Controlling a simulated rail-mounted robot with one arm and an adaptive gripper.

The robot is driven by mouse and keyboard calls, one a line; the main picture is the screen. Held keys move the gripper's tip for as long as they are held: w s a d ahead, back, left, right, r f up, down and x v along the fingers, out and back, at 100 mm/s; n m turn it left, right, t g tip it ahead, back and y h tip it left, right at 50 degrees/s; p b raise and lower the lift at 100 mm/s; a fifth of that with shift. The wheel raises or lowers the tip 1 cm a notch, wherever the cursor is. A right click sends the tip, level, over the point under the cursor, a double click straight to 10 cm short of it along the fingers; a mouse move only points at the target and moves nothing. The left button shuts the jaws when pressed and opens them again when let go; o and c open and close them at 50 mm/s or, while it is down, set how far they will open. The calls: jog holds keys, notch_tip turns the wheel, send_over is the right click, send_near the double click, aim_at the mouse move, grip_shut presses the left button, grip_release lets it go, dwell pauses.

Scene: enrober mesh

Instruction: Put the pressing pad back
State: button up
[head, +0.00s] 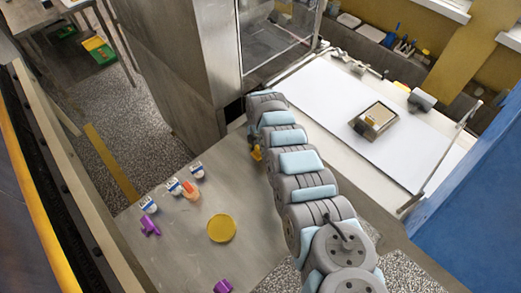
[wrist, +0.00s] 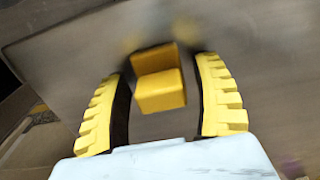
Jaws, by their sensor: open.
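A yellow block (wrist: 160,92), which may be the pressing pad, shows between my fingers in the wrist view. It appears close to a grey metal surface. My gripper (wrist: 162,90) is open, with one yellow ribbed finger on each side of the block and a narrow gap on both sides. In the head view my arm hides most of the gripper. A small yellow part shows there beside the arm, and I cannot tell whether it is a finger or the block.
A grey metal table (head: 160,255) holds a yellow disc (head: 222,228), several small white labelled tubs (head: 148,205), an orange piece (head: 190,190) and purple pieces (head: 150,225). A tray (head: 375,118) lies on the white belt (head: 325,105) to the right. A steel cabinet (head: 180,50) stands behind.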

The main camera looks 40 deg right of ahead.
notch_tip(320, 180, up, 12)
jog(key=shift+r+p, duration=0.15)
jog(key=shift+p, duration=0.55)
dwell(0.4)
